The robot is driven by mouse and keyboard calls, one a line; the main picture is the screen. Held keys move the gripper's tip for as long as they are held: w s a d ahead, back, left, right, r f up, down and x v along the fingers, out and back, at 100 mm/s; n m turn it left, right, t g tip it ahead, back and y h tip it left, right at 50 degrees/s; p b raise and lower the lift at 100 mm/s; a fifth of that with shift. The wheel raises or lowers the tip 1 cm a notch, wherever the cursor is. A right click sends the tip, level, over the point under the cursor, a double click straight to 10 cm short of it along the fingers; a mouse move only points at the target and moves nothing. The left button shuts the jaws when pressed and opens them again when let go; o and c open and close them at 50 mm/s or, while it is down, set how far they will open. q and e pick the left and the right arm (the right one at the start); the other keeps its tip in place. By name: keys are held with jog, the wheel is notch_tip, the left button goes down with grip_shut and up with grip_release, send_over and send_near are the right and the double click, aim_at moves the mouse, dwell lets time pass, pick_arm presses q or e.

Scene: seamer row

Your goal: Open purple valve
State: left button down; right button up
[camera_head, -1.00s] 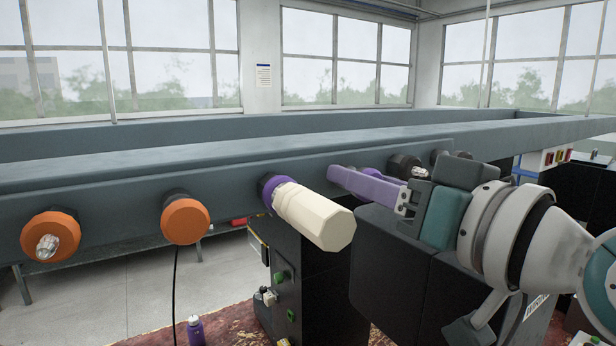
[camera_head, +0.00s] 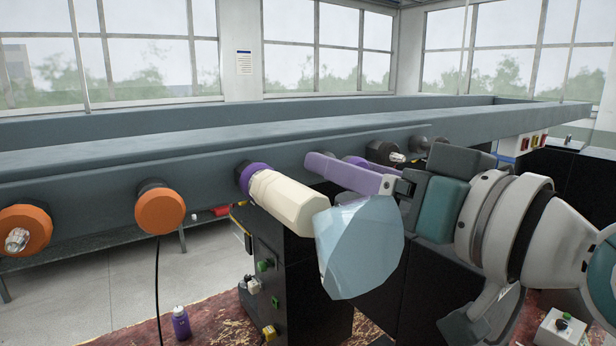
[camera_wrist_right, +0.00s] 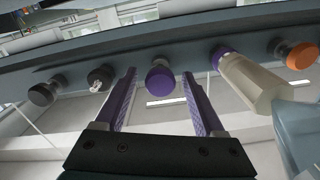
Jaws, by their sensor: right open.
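The bare purple valve (camera_wrist_right: 160,79) is a round knob on the grey beam, shown upright in the right wrist view between my right gripper's fingertips. My right gripper (camera_wrist_right: 159,74) has two long purple fingers, open with nothing held. The fingers appear on either side of the knob; whether they reach around it I cannot tell. In the head view my right gripper (camera_head: 312,165) is in front of the beam, and its near finger hides most of the valve. Another purple valve (camera_head: 248,178) to the left carries a cream faceted cylinder (camera_head: 290,203). My left gripper is not in view.
Orange valves (camera_head: 160,210) are further left on the beam (camera_head: 110,200); black valves (camera_wrist_right: 44,93) are on the other side. A pale blue faceted object (camera_head: 360,248) hangs before the cream cylinder's end. A dark cabinet (camera_head: 315,300) stands below. A purple bottle (camera_head: 180,323) is lower left.

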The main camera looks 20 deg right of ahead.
jog(key=b+v, duration=0.3)
jog(key=v, duration=0.6)
jog(key=shift+s, duration=0.25)
